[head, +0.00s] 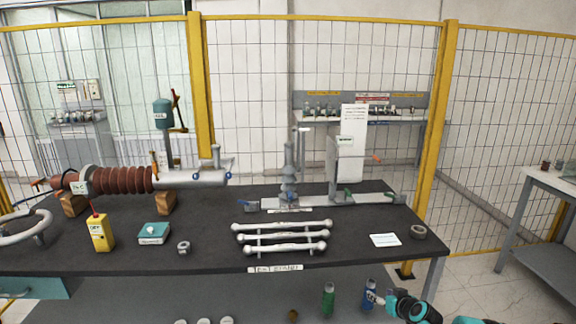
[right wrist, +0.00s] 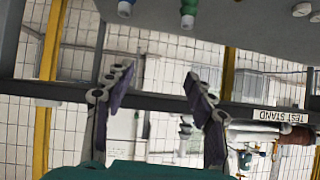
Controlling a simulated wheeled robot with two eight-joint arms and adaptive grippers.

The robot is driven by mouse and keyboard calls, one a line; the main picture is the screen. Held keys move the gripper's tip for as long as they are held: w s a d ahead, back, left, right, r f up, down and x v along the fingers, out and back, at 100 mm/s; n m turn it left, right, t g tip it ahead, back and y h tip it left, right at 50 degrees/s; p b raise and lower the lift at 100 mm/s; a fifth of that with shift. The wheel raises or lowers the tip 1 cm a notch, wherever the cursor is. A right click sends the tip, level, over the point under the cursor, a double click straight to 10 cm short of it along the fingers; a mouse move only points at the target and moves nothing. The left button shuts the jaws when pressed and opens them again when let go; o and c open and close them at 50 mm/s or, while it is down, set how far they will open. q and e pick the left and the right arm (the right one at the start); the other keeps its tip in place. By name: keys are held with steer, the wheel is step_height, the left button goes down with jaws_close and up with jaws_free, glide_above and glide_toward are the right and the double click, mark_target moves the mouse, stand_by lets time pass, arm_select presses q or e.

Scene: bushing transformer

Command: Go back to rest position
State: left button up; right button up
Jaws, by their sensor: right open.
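My right gripper (head: 388,299) is at the bottom right in the head view, low in front of the table's front edge. In the right wrist view, which is upside down, its two dark fingers (right wrist: 155,85) are spread apart with nothing between them. A blue bottle (head: 369,290) is beside the gripper in the head view, and a green bottle (head: 328,299) is left of it. In the right wrist view the blue bottle (right wrist: 125,8) and green bottle (right wrist: 188,14) are at the top, apart from the fingers. My left gripper is not in view.
The dark table (head: 200,258) holds a brown ribbed bushing (head: 122,180), a yellow device (head: 101,233), a teal box (head: 154,234), several white rods (head: 282,237) and a metal ring (head: 418,232). Another table (head: 553,187) stands at right. Yellow-framed fencing (head: 447,90) is behind.

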steer(key=s+a+r+g, duration=0.1)
steer(key=s+a+r, duration=0.55)
steer(key=s, duration=0.25)
steer(key=s+a+r+g, duration=0.2)
steer(key=s+a+r, duration=0.3)
steer(key=s+r, duration=0.3)
steer(key=s+a+f+h, duration=0.1)
steer(key=s, duration=1)
steer(key=s+a+f+m+g+h, duration=0.1)
steer(key=s+a, duration=0.1)
steer(key=s, duration=0.9)
steer(key=shift+s+f, duration=0.25)
steer(key=shift+s, duration=0.05)
